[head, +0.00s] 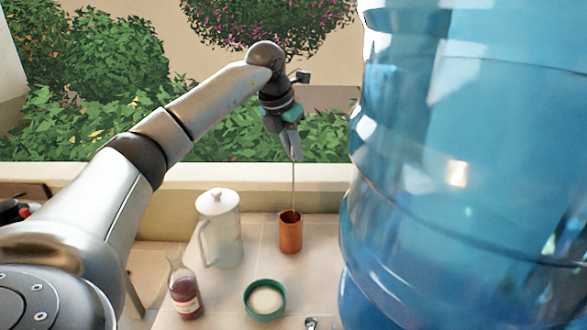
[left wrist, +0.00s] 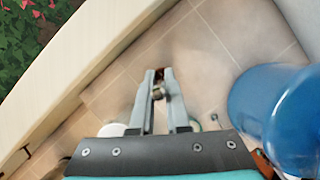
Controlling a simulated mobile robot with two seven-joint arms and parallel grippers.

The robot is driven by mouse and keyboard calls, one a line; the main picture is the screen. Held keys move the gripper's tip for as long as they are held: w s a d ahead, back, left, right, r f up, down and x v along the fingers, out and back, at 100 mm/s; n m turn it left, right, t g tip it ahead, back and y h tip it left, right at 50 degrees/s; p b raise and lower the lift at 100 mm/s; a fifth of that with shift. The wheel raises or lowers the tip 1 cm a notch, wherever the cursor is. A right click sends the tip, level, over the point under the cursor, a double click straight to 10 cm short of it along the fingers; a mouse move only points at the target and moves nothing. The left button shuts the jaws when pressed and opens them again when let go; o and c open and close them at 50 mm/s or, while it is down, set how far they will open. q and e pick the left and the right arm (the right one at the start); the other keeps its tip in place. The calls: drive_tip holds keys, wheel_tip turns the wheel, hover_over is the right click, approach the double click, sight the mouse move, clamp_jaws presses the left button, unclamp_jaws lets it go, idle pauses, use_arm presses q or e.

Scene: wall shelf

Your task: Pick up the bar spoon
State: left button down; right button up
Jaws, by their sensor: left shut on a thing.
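The bar spoon (head: 293,183) is a thin, upright metal rod. My left gripper (head: 294,155) is shut on its upper end. The spoon's lower end goes down to the mouth of a copper-brown cup (head: 290,234); whether it is still inside the cup or just behind its rim I cannot tell. In the left wrist view, the fingertips of my left gripper (left wrist: 158,76) close together around the spoon's top (left wrist: 158,92), with the reddish cup partly hidden just beyond them. My right gripper is not in view.
A white lidded jug (head: 220,230), a bottle of dark red liquid (head: 184,288) and a green-rimmed bowl (head: 265,299) stand on the tiled surface (head: 325,262). A large blue water bottle (head: 470,180) fills the right side. A low wall (head: 265,175) runs behind.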

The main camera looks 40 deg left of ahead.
use_arm(q)
wheel_tip(320, 180, up, 11)
drive_tip(key=shift+f+p, duration=0.2)
drive_tip(key=shift+p, duration=0.15)
drive_tip(key=shift+s, duration=0.1)
